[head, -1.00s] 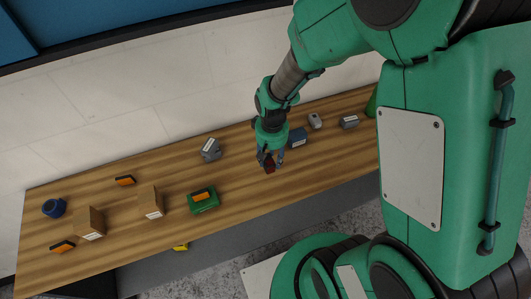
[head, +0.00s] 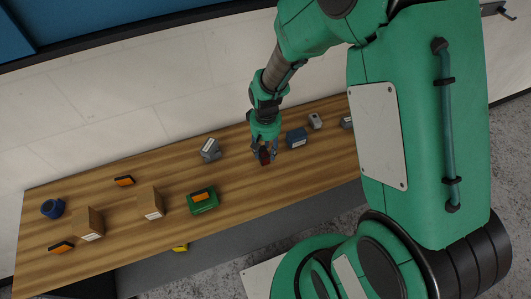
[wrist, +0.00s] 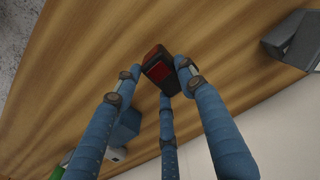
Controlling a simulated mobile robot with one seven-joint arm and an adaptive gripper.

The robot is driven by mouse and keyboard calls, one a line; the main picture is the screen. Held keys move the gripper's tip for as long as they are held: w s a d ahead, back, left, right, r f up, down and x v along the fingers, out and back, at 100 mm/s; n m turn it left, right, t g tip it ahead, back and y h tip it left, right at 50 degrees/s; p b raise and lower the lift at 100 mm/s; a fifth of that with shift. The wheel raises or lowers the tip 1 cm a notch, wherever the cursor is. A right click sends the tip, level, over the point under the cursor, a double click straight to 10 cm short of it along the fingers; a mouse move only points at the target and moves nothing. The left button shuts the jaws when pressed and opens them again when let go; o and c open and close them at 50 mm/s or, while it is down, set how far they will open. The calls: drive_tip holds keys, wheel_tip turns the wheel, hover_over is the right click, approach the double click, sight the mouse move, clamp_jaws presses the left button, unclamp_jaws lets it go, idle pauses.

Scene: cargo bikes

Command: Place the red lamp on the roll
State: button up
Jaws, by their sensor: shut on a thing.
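My gripper (head: 264,153) is shut on a dark lamp with a red face (head: 265,159), held above the wooden table near its middle. In the wrist view the lamp (wrist: 158,66) sits between the blue fingertips of my gripper (wrist: 158,78), its red face partly toward the camera. A blue round thing that looks like the roll (head: 53,208) stands at the far left of the table, well away from my gripper. The roll does not show in the wrist view.
A blue box (head: 296,138) stands right of my gripper. A grey angular block (head: 210,150) stands to its left. A green case (head: 202,201) with an orange item on it, cardboard boxes (head: 90,223) and orange items (head: 124,181) lie further left. Bare wood lies between them.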

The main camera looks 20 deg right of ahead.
sight(266, 151)
drive_tip(key=shift+f, duration=0.95)
drive_tip(key=shift+f, duration=0.1)
drive_tip(key=o, duration=1.3)
wheel_tip(266, 151, up, 12)
drive_tip(key=shift+r+p, duration=0.15)
drive_tip(key=shift+p, duration=0.55)
